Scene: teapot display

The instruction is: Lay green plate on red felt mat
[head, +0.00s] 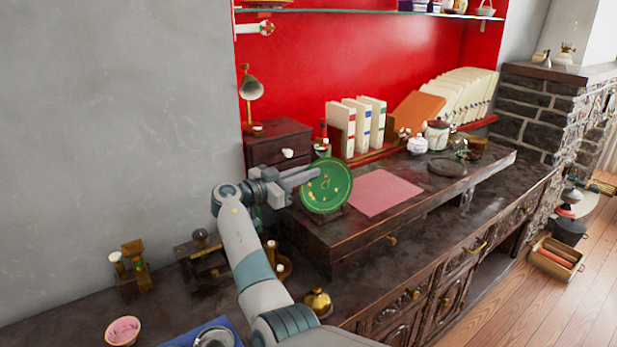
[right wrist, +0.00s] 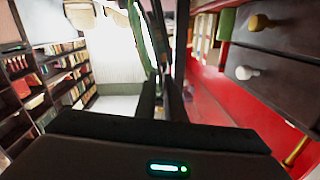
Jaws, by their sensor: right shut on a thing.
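The green plate (head: 327,186) with yellow decoration stands nearly upright in the head view, its face toward the camera. My right gripper (head: 308,176) is at the plate's upper left edge, shut on it. In the right wrist view the plate (right wrist: 137,32) shows edge-on as a thin green strip by the fingers (right wrist: 168,95). The red felt mat (head: 371,192) lies flat and bare on the raised dark desk top, just right of the plate. A dark support shows under the plate's lower edge; I cannot tell whether they touch. My left gripper is not in view.
A small dark drawer cabinet (head: 279,148) stands behind the gripper. White binders (head: 362,125), a white lidded pot (head: 417,145) and a dark round dish (head: 447,166) stand beyond the mat. A brass bell (head: 317,302) is at the front, below the raised top.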

